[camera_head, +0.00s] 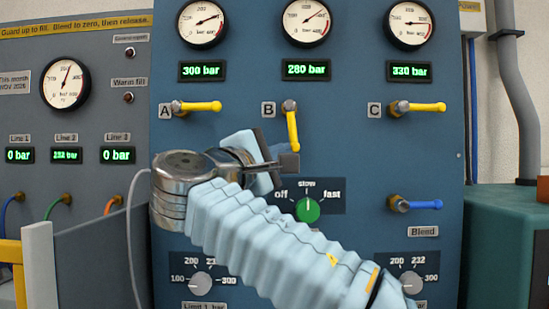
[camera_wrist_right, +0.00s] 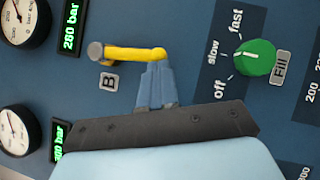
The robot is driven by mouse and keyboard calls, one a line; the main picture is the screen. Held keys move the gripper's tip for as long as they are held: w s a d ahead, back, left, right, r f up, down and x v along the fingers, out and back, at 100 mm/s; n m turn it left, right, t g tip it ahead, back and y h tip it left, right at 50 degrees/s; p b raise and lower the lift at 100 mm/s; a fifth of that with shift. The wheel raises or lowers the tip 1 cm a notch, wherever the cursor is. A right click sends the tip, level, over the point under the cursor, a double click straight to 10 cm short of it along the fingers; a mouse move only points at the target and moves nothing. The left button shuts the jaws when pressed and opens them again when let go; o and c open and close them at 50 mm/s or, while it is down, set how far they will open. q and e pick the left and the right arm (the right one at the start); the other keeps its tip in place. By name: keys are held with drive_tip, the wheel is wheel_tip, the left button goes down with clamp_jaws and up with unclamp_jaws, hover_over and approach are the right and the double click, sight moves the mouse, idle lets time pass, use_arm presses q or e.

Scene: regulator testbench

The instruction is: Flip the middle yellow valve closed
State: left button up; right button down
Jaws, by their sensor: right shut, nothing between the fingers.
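The middle yellow valve B (camera_head: 292,130) is on the blue panel below the 280 bar display. Its handle points down, leaning slightly right. In the right wrist view the handle (camera_wrist_right: 135,54) lies across the upper middle, its pivot at the left. My right gripper (camera_head: 287,160) is shut and empty, just below the handle's free end. In the wrist view its fingertips (camera_wrist_right: 156,68) are right by that end; I cannot tell whether they touch it. My left gripper is not in view.
Yellow valve A (camera_head: 200,106) and yellow valve C (camera_head: 422,107) flank valve B, both handles pointing right. A green knob (camera_head: 307,210) sits below my right gripper. A blue bleed valve (camera_head: 420,204) is at the lower right. Gauges line the top.

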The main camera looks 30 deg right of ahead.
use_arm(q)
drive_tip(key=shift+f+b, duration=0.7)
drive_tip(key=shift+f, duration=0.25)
use_arm(e)
drive_tip(key=s+d+r+n+t+y, duration=0.1)
drive_tip(key=d+n+t, duration=0.1)
drive_tip(key=n+t, duration=0.2)
drive_tip(key=s+d+r+n+t+y, duration=0.1)
drive_tip(key=s+d+n+t+y, duration=0.1)
drive_tip(key=n, duration=0.7)
drive_tip(key=s+d+r+n+t+y, duration=0.1)
drive_tip(key=d+n+t, duration=0.2)
drive_tip(key=n+t, duration=0.2)
drive_tip(key=shift+s+d+r+n+t+y, duration=0.1)
drive_tip(key=shift+s+d+n+t+y, duration=0.1)
drive_tip(key=shift+n, duration=0.35)
drive_tip(key=shift+s+d+r+n+t+y, duration=0.1)
drive_tip(key=shift+d+n+t+y, duration=0.1)
drive_tip(key=shift+n, duration=0.35)
use_arm(q)
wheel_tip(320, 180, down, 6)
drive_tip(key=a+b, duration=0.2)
drive_tip(key=b, duration=0.4)
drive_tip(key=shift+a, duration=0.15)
use_arm(e)
drive_tip(key=w+f+v, duration=0.1)
drive_tip(key=f+v, duration=0.1)
drive_tip(key=v, duration=1.1)
drive_tip(key=shift+w+d, duration=0.25)
drive_tip(key=shift+w, duration=0.05)
